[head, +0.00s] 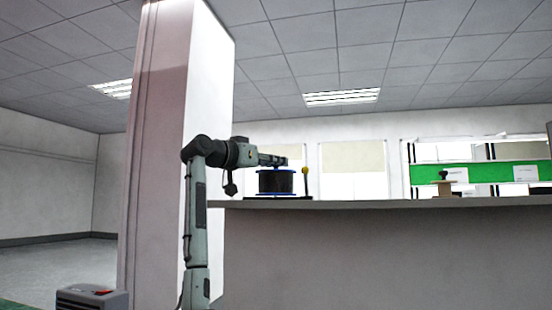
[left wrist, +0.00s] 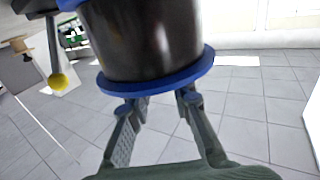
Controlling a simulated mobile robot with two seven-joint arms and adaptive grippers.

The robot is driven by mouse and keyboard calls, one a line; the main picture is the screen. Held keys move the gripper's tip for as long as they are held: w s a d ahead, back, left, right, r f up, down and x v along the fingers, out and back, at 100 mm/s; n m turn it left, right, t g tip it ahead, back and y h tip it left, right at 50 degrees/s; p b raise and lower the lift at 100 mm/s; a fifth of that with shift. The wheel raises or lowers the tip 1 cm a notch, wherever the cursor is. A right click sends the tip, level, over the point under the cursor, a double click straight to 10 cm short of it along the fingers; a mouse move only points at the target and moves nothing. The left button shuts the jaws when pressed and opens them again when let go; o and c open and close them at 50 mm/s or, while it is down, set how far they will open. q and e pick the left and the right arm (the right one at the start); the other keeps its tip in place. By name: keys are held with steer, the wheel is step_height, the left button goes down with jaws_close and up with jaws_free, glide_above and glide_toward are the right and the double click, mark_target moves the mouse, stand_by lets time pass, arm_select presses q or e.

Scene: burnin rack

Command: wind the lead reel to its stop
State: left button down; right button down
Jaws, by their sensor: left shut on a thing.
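The lead reel (head: 276,183), a dark drum with blue flanges, stands upright on the counter top. It fills the upper middle of the left wrist view (left wrist: 145,40), upside down. A post with a yellow ball (head: 306,170) stands beside the reel; the ball also shows in the left wrist view (left wrist: 57,82). My left gripper (head: 284,161) is at the top of the reel. In the left wrist view its fingers (left wrist: 163,97) reach the upper blue flange and are shut on the reel, a gap between them. The exact contact is hidden behind the flange. My right gripper is not in view.
The long grey counter (head: 390,204) runs to the right, its top seen nearly edge-on. A small wooden spool-like item (head: 445,188) stands farther right. A square pillar (head: 175,130) rises left of my arm. A grey box (head: 92,298) is at lower left.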

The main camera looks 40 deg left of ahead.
arm_select(q)
steer(key=m+h, duration=0.1)
steer(key=h, duration=0.1)
steer(key=m+h, duration=0.1)
steer(key=h, duration=0.1)
steer(key=shift+a+r+m+g+p, duration=0.1)
steer(key=shift+m+g+p, duration=0.2)
steer(key=shift+p, duration=0.1)
steer(key=shift+m+g+h, duration=0.4)
steer(key=shift+m+h, duration=0.4)
steer(key=shift+h, duration=0.4)
steer(key=shift+m+g+h, duration=0.6)
steer(key=shift+m+h, duration=0.3)
steer(key=shift+h, duration=0.3)
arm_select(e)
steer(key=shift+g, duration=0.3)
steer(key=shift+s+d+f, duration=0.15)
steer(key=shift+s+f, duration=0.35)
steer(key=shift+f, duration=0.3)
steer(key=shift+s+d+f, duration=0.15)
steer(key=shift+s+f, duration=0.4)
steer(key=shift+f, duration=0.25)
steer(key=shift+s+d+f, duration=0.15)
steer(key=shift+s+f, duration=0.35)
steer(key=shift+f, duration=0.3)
arm_select(q)
steer(key=shift+m+h, duration=0.3)
steer(key=shift+h, duration=0.1)
steer(key=c, duration=1.4)
jaws_free()
